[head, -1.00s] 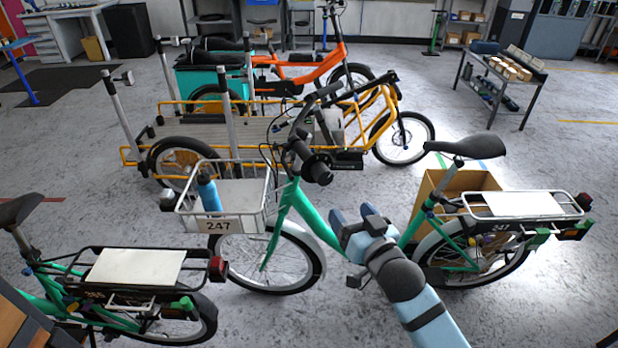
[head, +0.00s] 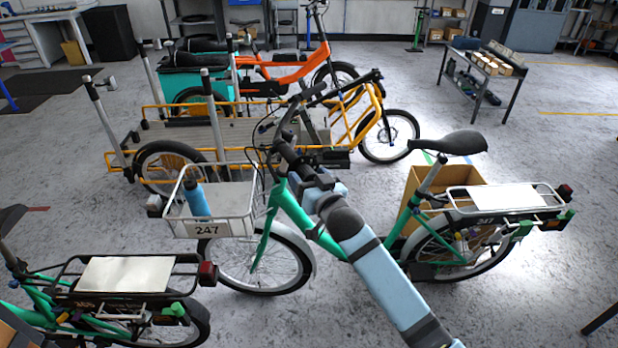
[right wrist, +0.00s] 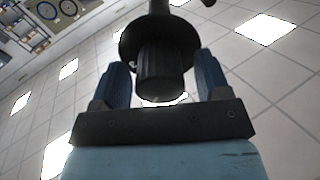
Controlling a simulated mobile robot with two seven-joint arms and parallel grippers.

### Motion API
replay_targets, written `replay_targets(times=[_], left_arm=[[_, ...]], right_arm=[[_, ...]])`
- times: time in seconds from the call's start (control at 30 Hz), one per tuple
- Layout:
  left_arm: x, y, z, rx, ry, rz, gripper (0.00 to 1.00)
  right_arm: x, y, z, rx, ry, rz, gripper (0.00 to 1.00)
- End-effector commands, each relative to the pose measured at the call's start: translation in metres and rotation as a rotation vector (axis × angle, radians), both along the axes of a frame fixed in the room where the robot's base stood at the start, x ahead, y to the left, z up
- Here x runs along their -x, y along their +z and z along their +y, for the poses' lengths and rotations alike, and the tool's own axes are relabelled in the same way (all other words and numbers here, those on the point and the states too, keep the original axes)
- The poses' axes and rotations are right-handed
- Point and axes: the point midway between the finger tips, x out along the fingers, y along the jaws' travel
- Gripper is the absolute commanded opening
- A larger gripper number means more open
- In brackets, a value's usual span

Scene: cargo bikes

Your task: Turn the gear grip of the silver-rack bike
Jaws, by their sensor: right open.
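The silver-rack bike is green, with a silver rear rack (head: 545,196) and a front basket (head: 214,228) marked 247. Its handlebar lies left of the picture's middle in the head view. My right gripper (head: 318,184) is at the near end of that handlebar and partly covers it. In the right wrist view, the black gear grip (right wrist: 161,72), with a wide round flange behind it, sits between the two blue fingers of my open gripper (right wrist: 160,88). A gap shows at each side of the grip. My left gripper is out of view.
A second green bike with a black rear rack (head: 185,262) stands at the lower left. A yellow cargo bike (head: 368,110) and an orange bike (head: 290,72) stand behind. A cardboard box (head: 412,190) is behind the silver-rack bike. The floor at the right is mostly clear.

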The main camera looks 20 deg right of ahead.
Motion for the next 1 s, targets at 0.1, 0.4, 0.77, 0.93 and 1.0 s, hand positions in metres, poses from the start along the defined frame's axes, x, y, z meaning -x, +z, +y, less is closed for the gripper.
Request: replay_targets(times=[0.1,0.4,0.77,0.93,1.0], left_arm=[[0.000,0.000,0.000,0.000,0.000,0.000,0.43],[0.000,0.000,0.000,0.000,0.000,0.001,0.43],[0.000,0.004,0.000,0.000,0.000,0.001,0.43],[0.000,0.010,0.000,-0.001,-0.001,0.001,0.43],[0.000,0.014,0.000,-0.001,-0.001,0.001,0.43]], right_arm=[[0.000,0.000,0.000,0.000,0.000,0.000,0.69],[0.000,0.000,0.000,0.000,0.000,0.001,0.23],[0.000,0.000,0.000,0.044,0.002,-0.005,0.20],[0.000,0.001,0.000,0.133,0.007,-0.020,0.20],[0.000,0.001,0.000,0.183,0.010,-0.028,0.20]])
